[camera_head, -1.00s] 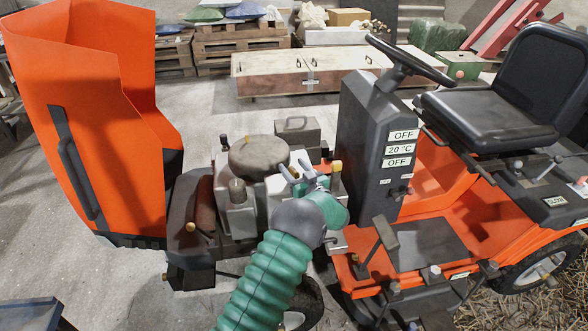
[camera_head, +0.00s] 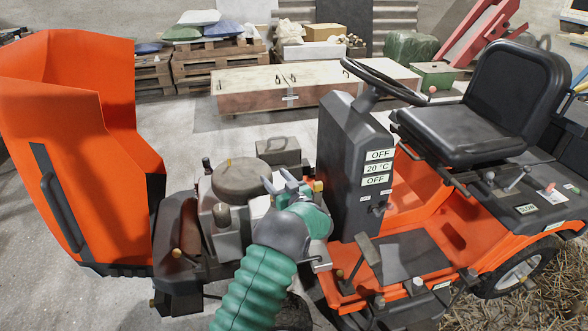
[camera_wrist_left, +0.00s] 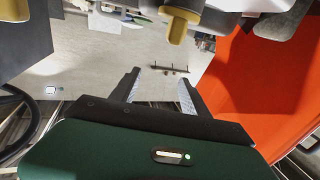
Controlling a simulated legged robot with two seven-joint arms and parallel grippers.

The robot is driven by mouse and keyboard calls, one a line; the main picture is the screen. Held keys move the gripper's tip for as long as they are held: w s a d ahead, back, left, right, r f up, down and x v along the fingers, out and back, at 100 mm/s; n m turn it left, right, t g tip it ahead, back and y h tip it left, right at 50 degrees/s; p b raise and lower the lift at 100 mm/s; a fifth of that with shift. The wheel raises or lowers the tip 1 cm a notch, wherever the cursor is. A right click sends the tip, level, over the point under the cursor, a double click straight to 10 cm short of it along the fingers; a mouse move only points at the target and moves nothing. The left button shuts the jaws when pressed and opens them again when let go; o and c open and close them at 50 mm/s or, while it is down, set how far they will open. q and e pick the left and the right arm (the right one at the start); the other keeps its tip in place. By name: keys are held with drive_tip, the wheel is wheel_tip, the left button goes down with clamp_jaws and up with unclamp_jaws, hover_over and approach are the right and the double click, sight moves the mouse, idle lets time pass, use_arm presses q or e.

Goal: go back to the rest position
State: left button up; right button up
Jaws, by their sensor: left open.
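My left gripper (camera_head: 279,182) is in front of the engine (camera_head: 240,183) of an orange ride-on mower (camera_head: 447,222), seen at the end of my green sleeved arm. Its two fingers are apart and nothing shows between them; they also show in the left wrist view (camera_wrist_left: 160,88), pointing at grey floor. From the head view I cannot tell whether they touch any engine part. My right gripper is not in view.
A raised orange hood (camera_head: 85,160) stands left of the engine. The dark control column (camera_head: 345,165) with steering wheel (camera_head: 384,80) is just right of the gripper. A wooden chest (camera_head: 255,91) and pallets (camera_head: 208,66) stand behind. Floor between chest and engine is clear.

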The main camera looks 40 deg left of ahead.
use_arm(q)
drive_tip(key=w+d+m+t+h, duration=0.45)
drive_tip(key=d+h, duration=0.25)
drive_tip(key=d, duration=0.4)
drive_tip(key=s+d+f+m+h, duration=0.1)
drive_tip(key=s+d+m+h, duration=0.2)
drive_tip(key=d, duration=0.4)
drive_tip(key=s+d+f+m+h, duration=0.15)
drive_tip(key=s+d+h, duration=0.25)
drive_tip(key=d, duration=0.4)
drive_tip(key=s+d+f+m+g+h, duration=0.1)
drive_tip(key=s+d+f+m+g, duration=0.15)
drive_tip(key=s, duration=0.65)
drive_tip(key=s+d+f+m+g+h, duration=0.1)
drive_tip(key=s+d+g, duration=0.25)
drive_tip(key=s, duration=0.55)
drive_tip(key=s+d+f+m+g+h, duration=0.1)
drive_tip(key=s+d+f+g, duration=0.15)
drive_tip(key=s, duration=0.55)
drive_tip(key=w+p+v, duration=0.2)
drive_tip(key=p+v, duration=1.8)
drive_tip(key=shift+w+d+r+p, duration=0.3)
drive_tip(key=shift+w+d+r, duration=0.1)
drive_tip(key=shift+r, duration=0.1)
